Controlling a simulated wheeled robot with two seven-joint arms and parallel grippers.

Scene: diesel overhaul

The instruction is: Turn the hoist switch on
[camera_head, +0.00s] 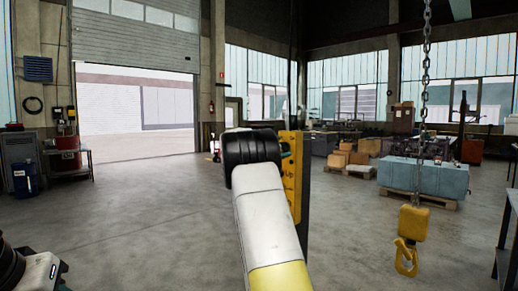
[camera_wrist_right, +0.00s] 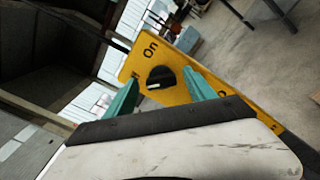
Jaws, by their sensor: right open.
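The yellow hoist control panel (camera_head: 292,180) stands upright in the middle of the head view, partly hidden behind my right arm. The word "On" is printed above and left of the knob. Another label at the lower right is mostly hidden by a finger. My right gripper (camera_wrist_right: 161,76) is open, its teal fingers on either side of the knob. I cannot tell whether they touch it. My left gripper is out of view.
A yellow hoist hook (camera_head: 405,240) hangs on a chain at the right. A blue-grey block (camera_head: 425,180) rests on a pallet behind it, with cardboard boxes (camera_head: 350,158) nearby. A red-topped cart (camera_head: 68,158) stands at the left. The floor between is clear.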

